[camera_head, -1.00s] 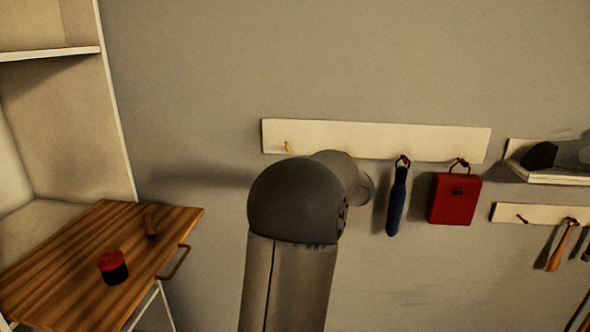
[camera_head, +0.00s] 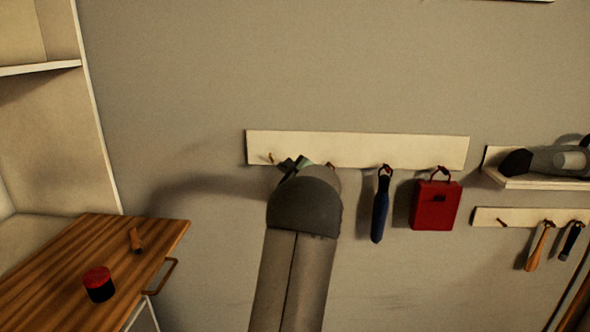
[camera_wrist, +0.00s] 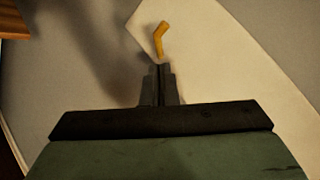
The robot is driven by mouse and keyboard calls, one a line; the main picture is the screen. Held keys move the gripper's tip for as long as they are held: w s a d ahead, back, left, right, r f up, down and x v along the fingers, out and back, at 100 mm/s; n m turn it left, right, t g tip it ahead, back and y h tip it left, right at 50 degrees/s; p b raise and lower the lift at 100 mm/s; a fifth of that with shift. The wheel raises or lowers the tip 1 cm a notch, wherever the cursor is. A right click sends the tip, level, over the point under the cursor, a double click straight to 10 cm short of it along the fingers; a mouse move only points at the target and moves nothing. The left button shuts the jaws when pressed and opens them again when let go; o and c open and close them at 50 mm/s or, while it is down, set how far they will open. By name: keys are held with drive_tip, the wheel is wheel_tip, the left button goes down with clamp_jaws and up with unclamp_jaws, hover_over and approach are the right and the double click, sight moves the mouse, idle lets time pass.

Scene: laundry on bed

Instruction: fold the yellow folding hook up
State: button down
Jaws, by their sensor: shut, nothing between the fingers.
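The yellow folding hook (camera_wrist: 161,38) sits near the end of the white board in the wrist view, a short bent peg just beyond my fingertips. In the head view the hook (camera_head: 270,158) is small at the left end of the board (camera_head: 350,148). My gripper (camera_wrist: 160,68) is shut with nothing between its fingers, its tips close to the hook's lower end; I cannot tell whether they touch it. In the head view my gripper (camera_head: 290,165) is partly hidden by my arm, just right of the hook.
A blue item (camera_head: 380,208) and a red bag (camera_head: 435,205) hang on the same board to the right. A wooden surface (camera_head: 75,262) with a red-and-black can (camera_head: 98,284) stands at left.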

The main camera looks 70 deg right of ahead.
drive_tip(key=shift+w+r, duration=0.4)
drive_tip(key=shift+w, duration=0.35)
